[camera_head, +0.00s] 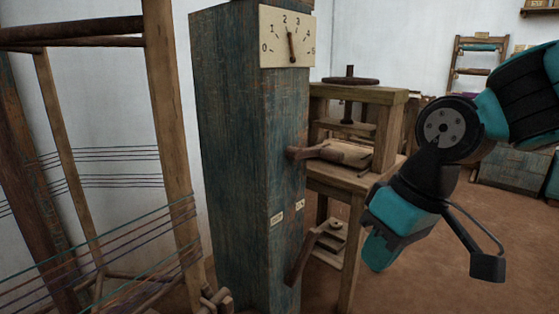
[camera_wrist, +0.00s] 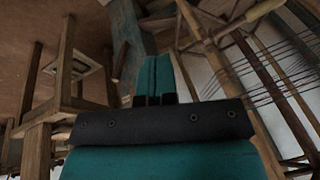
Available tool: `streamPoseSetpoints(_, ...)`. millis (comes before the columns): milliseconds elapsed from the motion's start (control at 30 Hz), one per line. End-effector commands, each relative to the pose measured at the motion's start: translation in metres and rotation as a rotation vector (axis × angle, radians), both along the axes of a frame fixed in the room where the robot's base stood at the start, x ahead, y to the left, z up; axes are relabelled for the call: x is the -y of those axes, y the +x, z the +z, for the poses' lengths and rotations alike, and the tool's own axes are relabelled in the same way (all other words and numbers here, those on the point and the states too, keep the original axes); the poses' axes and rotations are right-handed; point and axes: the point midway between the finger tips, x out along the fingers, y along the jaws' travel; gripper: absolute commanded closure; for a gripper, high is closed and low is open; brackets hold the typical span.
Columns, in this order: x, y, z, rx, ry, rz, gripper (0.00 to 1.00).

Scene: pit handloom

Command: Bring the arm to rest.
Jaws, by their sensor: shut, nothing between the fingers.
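My gripper (camera_head: 377,258) is at the right of the head view, at the end of my teal and black arm. It points down and to the left, in front of the wooden press stand. In the wrist view my gripper (camera_wrist: 157,65) shows two teal fingers side by side, shut, with nothing between them. I cannot see it touching anything.
A blue-green wooden post (camera_head: 235,160) with a dial (camera_head: 287,37) and two wooden levers stands left of my gripper. A wooden press stand (camera_head: 397,105) is behind. A loom frame (camera_head: 170,130) with threads is at left. Brown floor (camera_head: 455,275) is open at right.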

Motion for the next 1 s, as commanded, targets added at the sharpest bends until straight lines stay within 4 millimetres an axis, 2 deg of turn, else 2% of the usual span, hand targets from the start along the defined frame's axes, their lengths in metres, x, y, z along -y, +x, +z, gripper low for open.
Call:
streamPoseSetpoints(33,0.004,-0.024,0.000,-0.010,0.009,0.007,1.00)
streamPoseSetpoints(100,0.009,-0.053,-0.003,-0.027,0.020,0.018,1.00)
streamPoseSetpoints(267,0.017,-0.115,-0.014,-0.064,0.047,0.040,1.00)
streamPoseSetpoints(300,0.016,-0.112,0.006,-0.064,0.045,0.039,1.00)
streamPoseSetpoints(567,0.016,-0.110,0.070,-0.066,0.044,0.039,1.00)
streamPoseSetpoints(800,0.016,-0.109,0.149,-0.066,0.044,0.039,1.00)
streamPoseSetpoints(900,0.016,-0.109,0.171,-0.066,0.044,0.039,1.00)
streamPoseSetpoints(1000,0.016,-0.109,0.184,-0.066,0.044,0.039,1.00)
